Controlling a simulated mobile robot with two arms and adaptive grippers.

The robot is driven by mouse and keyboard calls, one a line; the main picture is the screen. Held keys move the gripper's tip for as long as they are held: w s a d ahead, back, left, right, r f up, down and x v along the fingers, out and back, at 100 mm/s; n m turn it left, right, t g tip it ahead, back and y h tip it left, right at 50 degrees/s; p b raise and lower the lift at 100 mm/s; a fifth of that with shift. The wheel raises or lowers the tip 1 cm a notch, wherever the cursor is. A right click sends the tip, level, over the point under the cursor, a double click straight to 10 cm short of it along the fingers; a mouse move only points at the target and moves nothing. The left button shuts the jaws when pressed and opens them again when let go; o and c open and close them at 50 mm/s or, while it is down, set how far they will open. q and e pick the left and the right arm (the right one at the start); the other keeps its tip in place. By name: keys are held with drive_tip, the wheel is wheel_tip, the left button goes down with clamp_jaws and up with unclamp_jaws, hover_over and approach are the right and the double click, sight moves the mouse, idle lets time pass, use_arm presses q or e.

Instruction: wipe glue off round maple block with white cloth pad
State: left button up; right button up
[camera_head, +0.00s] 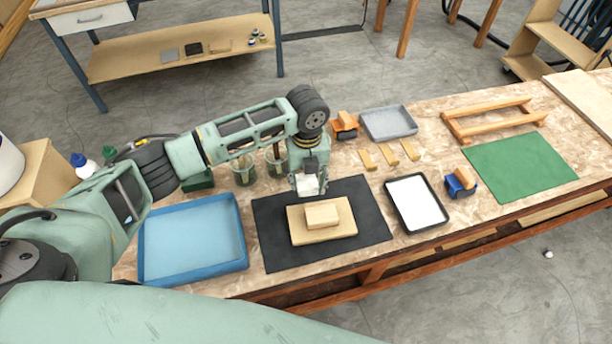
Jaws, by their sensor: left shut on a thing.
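My left gripper (308,176) points down over the back edge of the black mat (373,205) and is shut on a white cloth pad (308,187). A pale wooden block (322,216), rectangular with softened corners in this view, lies on a wider pale wooden board (342,232) on the mat. The pad is just behind the block and appears above the mat; the exact gap cannot be told. Glue on the block is too small to make out. My right gripper is not in view.
A blue tray (148,262) lies left of the mat, and a black-rimmed white tray (416,203) lies right. Two jars (243,170) stand behind the mat. Small wooden strips (388,155), a grey tray (388,122), orange (343,126) and blue clamp-like tools (460,183), and a green mat (520,166) are farther right.

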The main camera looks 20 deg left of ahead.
use_arm(q)
drive_tip(key=f+b, duration=0.2)
drive_tip(key=f, duration=0.1)
drive_tip(key=s+f+b, duration=0.1)
drive_tip(key=shift+d+f, duration=0.25)
drive_tip(key=d, duration=0.1)
drive_tip(key=w+d, duration=0.1)
drive_tip(key=d, duration=0.1)
drive_tip(key=w+d, duration=0.1)
drive_tip(key=shift+w+d+r+b, duration=0.1)
drive_tip(key=shift+d+b, duration=0.1)
drive_tip(key=shift+b, duration=0.2)
drive_tip(key=a+p, duration=0.1)
drive_tip(key=s+a+p, duration=0.1)
drive_tip(key=a+p, duration=0.1)
drive_tip(key=shift+s+r, duration=0.2)
drive_tip(key=shift+s, duration=0.1)
drive_tip(key=shift+s+a+f+p, duration=0.1)
drive_tip(key=shift+s+a+p, duration=0.3)
drive_tip(key=shift+a, duration=0.25)
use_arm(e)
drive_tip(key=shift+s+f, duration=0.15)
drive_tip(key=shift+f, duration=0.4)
use_arm(q)
drive_tip(key=shift+f, duration=0.1)
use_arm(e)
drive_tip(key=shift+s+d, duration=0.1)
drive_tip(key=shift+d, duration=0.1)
